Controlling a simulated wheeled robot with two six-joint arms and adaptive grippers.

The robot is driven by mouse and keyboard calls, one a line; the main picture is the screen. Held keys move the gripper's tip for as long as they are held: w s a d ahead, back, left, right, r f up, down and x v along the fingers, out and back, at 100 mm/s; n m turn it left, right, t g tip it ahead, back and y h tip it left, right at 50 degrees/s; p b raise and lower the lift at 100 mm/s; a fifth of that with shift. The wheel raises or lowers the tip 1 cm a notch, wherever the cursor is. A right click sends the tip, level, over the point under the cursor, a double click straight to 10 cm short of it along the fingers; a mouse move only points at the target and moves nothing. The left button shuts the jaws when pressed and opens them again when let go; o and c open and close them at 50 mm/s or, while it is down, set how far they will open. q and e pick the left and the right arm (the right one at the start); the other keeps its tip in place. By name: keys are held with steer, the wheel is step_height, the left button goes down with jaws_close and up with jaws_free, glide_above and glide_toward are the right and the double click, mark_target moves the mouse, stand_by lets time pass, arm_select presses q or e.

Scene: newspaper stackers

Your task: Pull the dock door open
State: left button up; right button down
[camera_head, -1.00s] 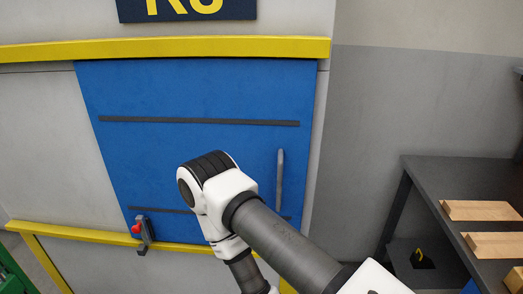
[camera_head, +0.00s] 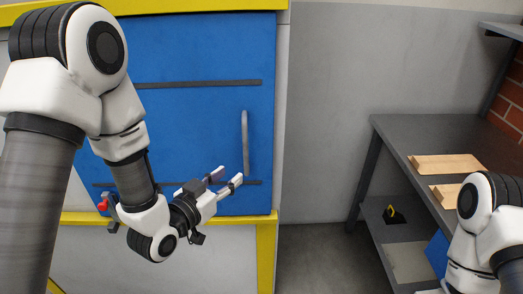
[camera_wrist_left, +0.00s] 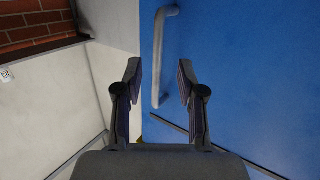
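The blue dock door (camera_head: 200,50) is shut, with dark horizontal strips across it. Its grey vertical bar handle (camera_head: 245,145) is near the door's right edge. My left gripper (camera_head: 229,177) is open and empty, just left of and below the handle's lower end in the head view. In the left wrist view, the handle (camera_wrist_left: 158,55) lies ahead, between the lines of the two open fingers (camera_wrist_left: 158,68); a gap to it seems to remain. A red-knobbed latch (camera_head: 103,205) sits at the door's lower left, partly behind my left arm. My right gripper is out of view.
A yellow frame (camera_head: 266,250) runs below the door and down its right side. A dark table (camera_head: 420,135) with wooden pieces (camera_head: 447,164) stands at the right, with a lower shelf (camera_head: 400,228). Bare floor lies between the door wall and the table.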

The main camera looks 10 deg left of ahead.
mark_target(244, 148)
arm_select(q)
steer(key=shift+t+h, duration=0.4)
steer(key=shift+t, duration=0.3)
steer(key=w+r, duration=0.1)
steer(key=w, duration=0.1)
steer(key=w+d+r+p, duration=0.1)
steer(key=w, duration=0.2)
steer(key=w+d+r, duration=0.1)
steer(key=w+r, duration=0.1)
steer(key=shift+w+d+p, duration=0.25)
steer(key=shift+w+p, duration=0.15)
steer(key=shift+f, duration=0.1)
steer(key=shift+c, duration=0.2)
jaws_close()
